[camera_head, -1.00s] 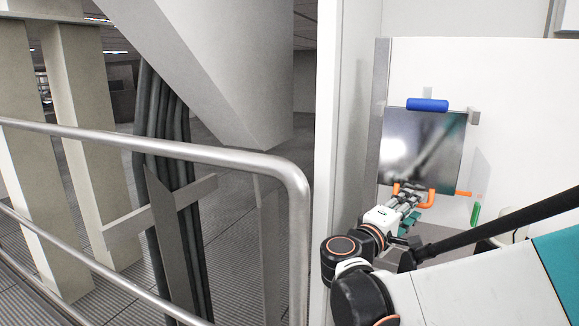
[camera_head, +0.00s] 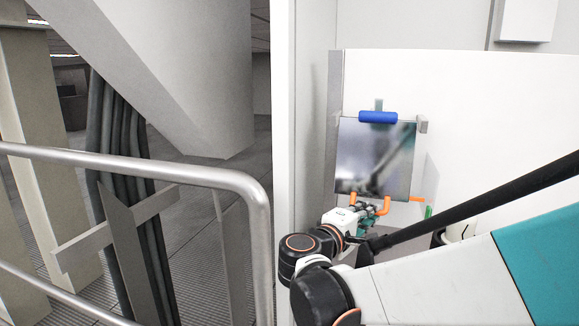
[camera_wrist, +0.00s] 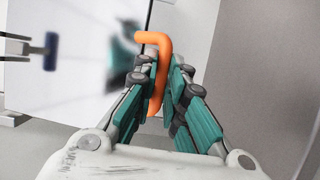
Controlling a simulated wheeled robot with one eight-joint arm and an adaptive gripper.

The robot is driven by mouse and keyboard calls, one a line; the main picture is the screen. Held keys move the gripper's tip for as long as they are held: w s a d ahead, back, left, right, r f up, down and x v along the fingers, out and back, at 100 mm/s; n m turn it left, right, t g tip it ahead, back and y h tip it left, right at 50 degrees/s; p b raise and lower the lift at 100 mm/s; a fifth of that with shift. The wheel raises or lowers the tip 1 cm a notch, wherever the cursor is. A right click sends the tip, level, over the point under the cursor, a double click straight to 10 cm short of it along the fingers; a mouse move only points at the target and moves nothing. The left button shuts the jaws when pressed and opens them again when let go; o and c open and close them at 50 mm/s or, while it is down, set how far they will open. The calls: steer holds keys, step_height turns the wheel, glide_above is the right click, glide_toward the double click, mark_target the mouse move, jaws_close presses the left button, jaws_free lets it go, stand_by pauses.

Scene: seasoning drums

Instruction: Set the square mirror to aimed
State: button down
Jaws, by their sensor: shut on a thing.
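The square mirror (camera_head: 375,157) hangs in front of a white panel, with a blue roller (camera_head: 378,117) at its top edge. An orange handle (camera_head: 386,207) runs along its lower edge. My gripper (camera_head: 372,209) is at this handle, below the mirror. In the wrist view, my gripper (camera_wrist: 163,75) has its grey and teal fingers shut on the orange handle (camera_wrist: 156,50). The mirror (camera_wrist: 85,75) fills the left of that view, with the blue roller (camera_wrist: 50,52) farther left. My fingers hide part of the handle.
A short orange bar (camera_head: 417,199) and a green piece (camera_head: 428,212) show right of the mirror's lower edge; my arm partly covers the green piece. A grey block (camera_head: 423,124) sits at the mirror's upper right. A metal railing (camera_head: 262,230) stands at left.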

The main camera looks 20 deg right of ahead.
steer(key=s+p, duration=0.1)
steer(key=s+a+r+y, duration=0.1)
steer(key=shift+s+a+r+n+g+p, duration=0.2)
steer(key=shift+s+n+g+p, duration=0.1)
steer(key=shift+s+p, duration=0.1)
steer(key=c, duration=2)
jaws_free()
steer(key=o, duration=0.3)
steer(key=shift+a, duration=0.25)
steer(key=shift+o, duration=0.2)
steer(key=shift+d, duration=0.1)
